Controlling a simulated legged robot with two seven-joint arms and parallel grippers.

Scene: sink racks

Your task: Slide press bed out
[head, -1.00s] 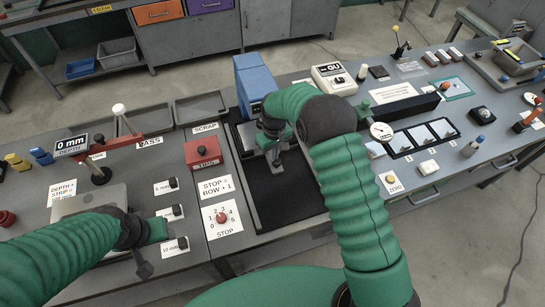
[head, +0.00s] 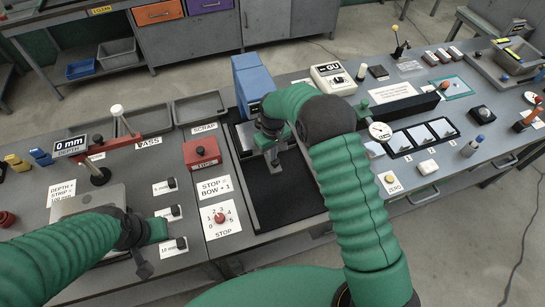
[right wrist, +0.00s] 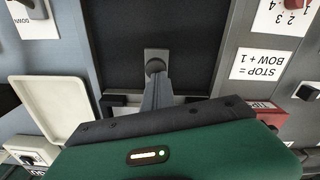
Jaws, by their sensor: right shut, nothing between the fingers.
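The blue press (head: 255,80) stands at the back of a dark, rimmed bay (head: 285,200). A light grey plate (head: 243,133), which may be the press bed, shows beside my right gripper (head: 275,160), partly hidden by it. In the right wrist view my right gripper (right wrist: 156,82) is shut and empty, its tips at a dark round knob (right wrist: 154,66) on a small grey tab (right wrist: 157,54). I cannot tell whether they touch. My left gripper (head: 146,268) is over the bench at the left; its jaw opening is unclear.
A red box (head: 202,152) and a stop dial (head: 221,217) sit left of the bay. A dial gauge (head: 380,131) and a long black block (head: 404,107) stand to its right. Grey trays (head: 198,107) lie behind. The bay's front part is clear.

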